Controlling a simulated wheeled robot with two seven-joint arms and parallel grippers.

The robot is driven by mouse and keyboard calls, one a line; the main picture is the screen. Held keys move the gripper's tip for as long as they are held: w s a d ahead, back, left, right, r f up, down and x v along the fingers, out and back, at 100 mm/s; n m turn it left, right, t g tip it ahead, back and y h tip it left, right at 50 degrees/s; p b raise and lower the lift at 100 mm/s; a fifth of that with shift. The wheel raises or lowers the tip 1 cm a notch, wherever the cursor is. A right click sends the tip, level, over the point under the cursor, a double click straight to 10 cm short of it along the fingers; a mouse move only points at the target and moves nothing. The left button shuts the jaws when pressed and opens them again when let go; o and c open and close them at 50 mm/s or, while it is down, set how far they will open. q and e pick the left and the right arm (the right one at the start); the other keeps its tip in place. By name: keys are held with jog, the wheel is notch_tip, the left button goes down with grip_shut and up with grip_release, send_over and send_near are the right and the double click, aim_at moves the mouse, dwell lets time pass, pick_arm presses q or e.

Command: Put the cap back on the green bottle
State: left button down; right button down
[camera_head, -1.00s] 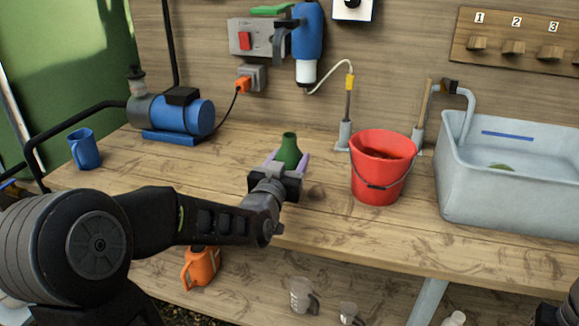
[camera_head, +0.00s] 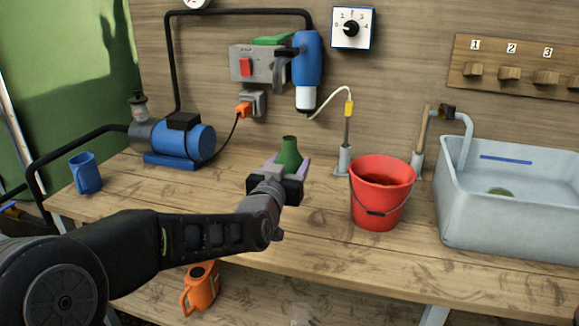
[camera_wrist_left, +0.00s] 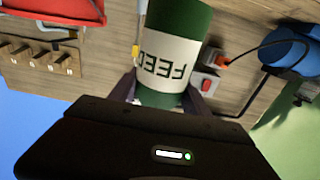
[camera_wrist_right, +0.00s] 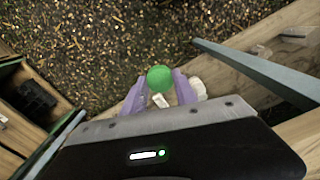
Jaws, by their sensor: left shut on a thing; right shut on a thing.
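The green bottle (camera_head: 289,154) is held by my left gripper (camera_head: 276,178) over the bench, its neck upward and bare in the head view. The left wrist view shows the bottle's white label reading FEED (camera_wrist_left: 170,62), between the fingers. My right gripper (camera_wrist_right: 157,92) is out of the head view. In the right wrist view it is shut on a round green cap (camera_wrist_right: 159,78), apart from the bottle, with wood-chip ground beyond it. Whether the bottle touches the bench is hidden behind my left gripper.
A red bucket (camera_head: 379,205) stands on the bench right of the bottle, with a grey sink (camera_head: 500,220) further right. A blue pump (camera_head: 184,141) and blue mug (camera_head: 86,174) stand left. An orange can (camera_head: 201,288) is below the bench top. Bench edges show in the right wrist view.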

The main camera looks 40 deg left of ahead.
pick_arm(q)
jog(key=shift+r, duration=0.1)
dwell(0.4)
jog(key=c, duration=1.1)
grip_release()
grip_shut()
